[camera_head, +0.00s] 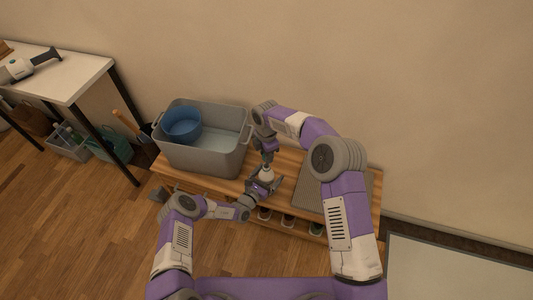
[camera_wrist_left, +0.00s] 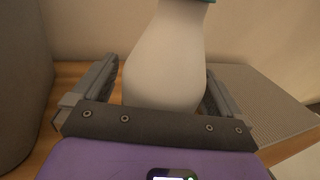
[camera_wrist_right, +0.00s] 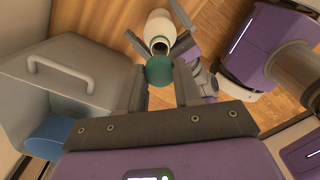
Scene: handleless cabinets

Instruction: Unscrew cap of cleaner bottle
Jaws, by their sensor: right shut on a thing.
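The cleaner bottle is white with a green collar (camera_wrist_right: 158,17) and stands on the wooden bench; its pale body fills the middle of the left wrist view (camera_wrist_left: 165,60). A dark opening shows at its neck in the right wrist view. The round green cap (camera_wrist_right: 159,70) sits between the fingertips of my right gripper (camera_wrist_right: 160,77), which is shut on it, and appears apart from the neck. My left gripper (camera_wrist_left: 162,85) has one finger on each side of the bottle's body, open, with a slim gap at the left finger. The head view shows the bottle (camera_head: 267,172) small, partly covered by the grippers.
A grey bin (camera_head: 205,155) with a blue bowl (camera_head: 182,123) inside stands left of the bottle on the bench (camera_head: 283,160). A grey ribbed mat (camera_head: 310,188) lies to the right. A white table (camera_head: 60,75) stands at the far left. A wall rises behind the bench.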

